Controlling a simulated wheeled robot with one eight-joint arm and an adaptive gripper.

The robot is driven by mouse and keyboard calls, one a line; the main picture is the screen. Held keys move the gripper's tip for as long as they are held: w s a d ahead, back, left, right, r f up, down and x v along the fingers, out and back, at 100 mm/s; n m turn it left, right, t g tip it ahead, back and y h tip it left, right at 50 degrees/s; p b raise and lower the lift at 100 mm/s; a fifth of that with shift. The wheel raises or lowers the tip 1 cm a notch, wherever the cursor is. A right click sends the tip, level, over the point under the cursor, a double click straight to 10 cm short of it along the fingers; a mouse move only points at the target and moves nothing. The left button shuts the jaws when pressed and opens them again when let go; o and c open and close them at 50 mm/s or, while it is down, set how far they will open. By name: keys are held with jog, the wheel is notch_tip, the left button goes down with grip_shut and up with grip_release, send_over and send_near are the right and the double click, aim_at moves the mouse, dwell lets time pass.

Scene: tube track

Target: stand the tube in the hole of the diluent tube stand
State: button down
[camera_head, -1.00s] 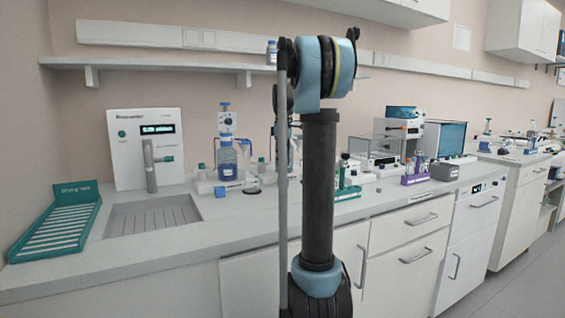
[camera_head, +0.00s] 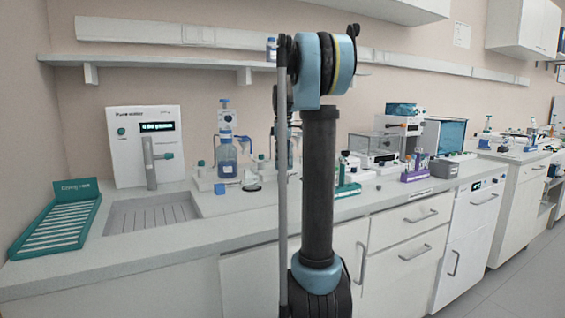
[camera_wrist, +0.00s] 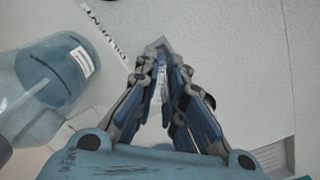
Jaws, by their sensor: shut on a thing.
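In the wrist view my gripper (camera_wrist: 162,72) points down at the counter, its fingers closed in around a slim, pale tube (camera_wrist: 160,88). The tube's lower part is hard to make out between the fingers. Just past the fingertips is a small grey shape (camera_wrist: 157,44), perhaps the tube stand, mostly covered by the fingers. Dark lettering on a white strip, reading DILUENT (camera_wrist: 107,34), lies beside it. I cannot tell whether the tube is in a hole. In the head view my arm hides the gripper and tube.
A large bottle with blue liquid (camera_wrist: 42,88) stands close to the left of my gripper; a blue bottle (camera_head: 227,160) shows in the head view. A sink (camera_head: 150,214), a green drying rack (camera_head: 58,224) and a dispenser (camera_head: 146,146) are on the left. Instruments stand on the right.

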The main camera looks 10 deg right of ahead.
jog(key=shift+f, duration=0.65)
jog(key=c, duration=1.6)
grip_release()
notch_tip(320, 180, up, 12)
jog(key=shift+a+f, duration=0.1)
